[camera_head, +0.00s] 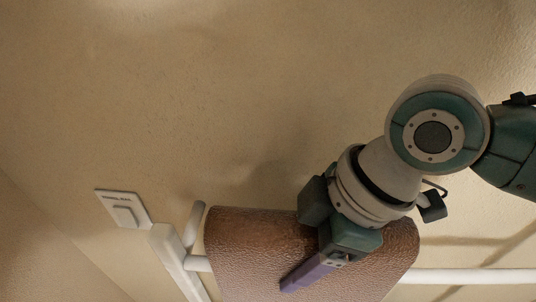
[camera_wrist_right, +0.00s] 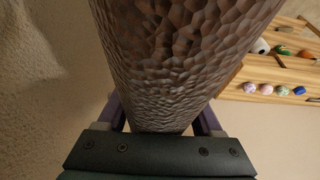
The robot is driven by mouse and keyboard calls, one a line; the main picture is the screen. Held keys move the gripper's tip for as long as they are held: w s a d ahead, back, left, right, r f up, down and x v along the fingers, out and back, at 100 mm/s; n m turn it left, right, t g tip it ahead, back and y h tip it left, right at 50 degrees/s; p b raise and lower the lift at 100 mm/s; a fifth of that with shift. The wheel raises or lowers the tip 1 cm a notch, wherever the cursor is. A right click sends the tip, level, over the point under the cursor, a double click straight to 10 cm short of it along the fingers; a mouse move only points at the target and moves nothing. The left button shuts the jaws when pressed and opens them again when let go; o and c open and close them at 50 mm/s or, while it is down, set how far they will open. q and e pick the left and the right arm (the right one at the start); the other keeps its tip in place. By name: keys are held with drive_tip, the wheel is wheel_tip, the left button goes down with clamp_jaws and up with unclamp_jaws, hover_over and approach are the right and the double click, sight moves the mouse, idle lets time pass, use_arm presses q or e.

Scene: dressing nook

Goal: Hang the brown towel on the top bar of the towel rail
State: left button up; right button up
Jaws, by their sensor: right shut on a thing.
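The brown towel (camera_head: 260,250), with a dimpled surface, spans the white top bar (camera_head: 470,276) of the towel rail in the head view. The bar shows on both sides of the towel; whether the towel rests on it or is in front of it I cannot tell. My right gripper (camera_head: 308,272) is shut on the towel, with one purple finger across its near face. In the right wrist view the towel (camera_wrist_right: 185,60) fills the space between the purple fingers (camera_wrist_right: 158,118). The towel's lower part is out of the head view. My left gripper is not in view.
The rail's white upright (camera_head: 175,258) stands at lower left, close to the wall (camera_head: 250,100). A labelled switch plate (camera_head: 123,209) is beside it. In the right wrist view, wooden shelves (camera_wrist_right: 265,75) hold several small coloured items. The wall above the towel is bare.

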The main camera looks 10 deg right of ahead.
wheel_tip(320, 180, down, 9)
drive_tip(key=b, duration=0.7)
drive_tip(key=shift+f, duration=0.2)
drive_tip(key=o, duration=1.6)
drive_tip(key=shift+c, duration=0.2)
